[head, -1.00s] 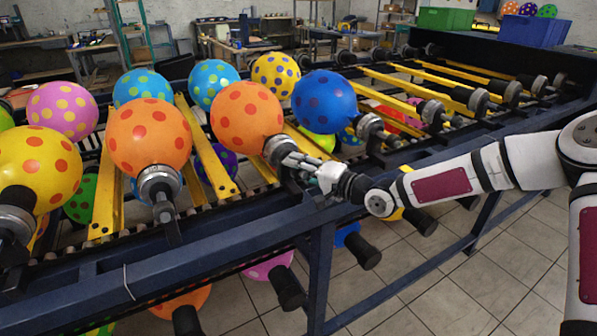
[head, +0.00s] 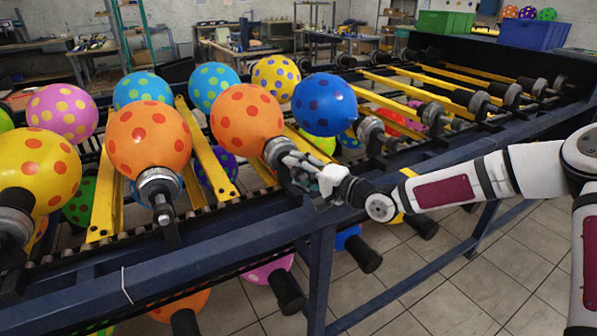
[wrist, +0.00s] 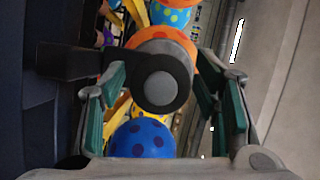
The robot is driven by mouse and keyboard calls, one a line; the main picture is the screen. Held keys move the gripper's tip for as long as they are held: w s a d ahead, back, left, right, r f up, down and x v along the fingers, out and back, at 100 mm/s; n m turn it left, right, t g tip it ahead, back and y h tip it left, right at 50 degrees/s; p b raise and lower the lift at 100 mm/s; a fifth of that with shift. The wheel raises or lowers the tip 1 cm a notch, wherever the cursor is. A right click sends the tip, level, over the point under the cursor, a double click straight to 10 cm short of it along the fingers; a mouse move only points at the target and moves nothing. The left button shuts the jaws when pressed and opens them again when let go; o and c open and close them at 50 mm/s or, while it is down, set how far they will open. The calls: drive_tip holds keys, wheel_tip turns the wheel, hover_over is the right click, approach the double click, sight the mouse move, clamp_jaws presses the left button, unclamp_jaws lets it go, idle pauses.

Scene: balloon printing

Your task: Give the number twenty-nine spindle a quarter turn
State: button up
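My gripper (head: 297,163) is in the middle of the head view, at the spindle (head: 277,152) that carries an orange balloon with red dots (head: 247,121). In the wrist view, the round dark end of this spindle (wrist: 162,88) sits between my two green-padded fingers (wrist: 165,98). The fingers are spread, with gaps visible on both sides of the spindle end. Part of the orange balloon (wrist: 165,38) shows behind it. I can read no spindle number in either view.
A blue dotted balloon (head: 324,104) on its spindle (head: 370,134) is close on the right. Another orange balloon (head: 148,138) on a spindle (head: 158,185) is on the left. A dark blue rail (head: 200,265) runs in front. Yellow bars (head: 207,150) lie between spindles.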

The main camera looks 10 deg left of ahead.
drive_tip(key=shift+d, duration=0.1)
drive_tip(key=v, duration=1.1)
drive_tip(key=shift+s+d+r, duration=0.1)
drive_tip(key=shift+s+d, duration=0.1)
drive_tip(key=shift+d, duration=0.15)
